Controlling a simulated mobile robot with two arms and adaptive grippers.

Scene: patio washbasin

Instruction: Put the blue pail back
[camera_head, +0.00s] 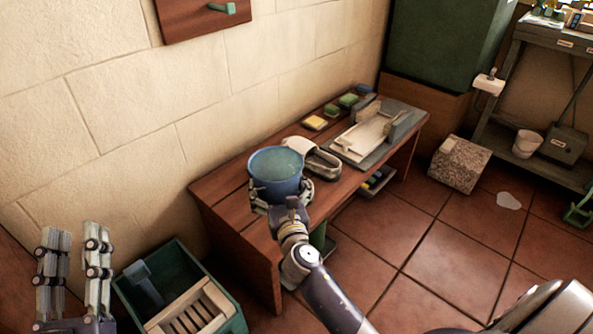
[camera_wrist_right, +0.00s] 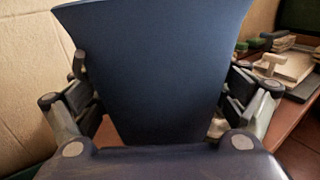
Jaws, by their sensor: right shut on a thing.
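The blue pail (camera_head: 275,179) is upright at the near left end of the wooden bench (camera_head: 231,187). My right gripper (camera_head: 281,192) is around the pail from the near side and shut on it. In the right wrist view the pail (camera_wrist_right: 150,70) fills the middle, between the two fingers. I cannot tell whether the pail's bottom touches the bench top, as the gripper hides it. My left gripper (camera_head: 73,268) is at the lower left, open and empty, its fingers pointing up and apart.
A shoe-like pale item (camera_head: 312,158) lies right beside the pail. Sponges (camera_head: 315,122) and a grey tray (camera_head: 377,133) lie farther along the bench. A green crate (camera_head: 235,325) stands on the floor at lower left. A speckled block (camera_head: 459,164) and a pale puddle (camera_head: 508,201) are on the tiles.

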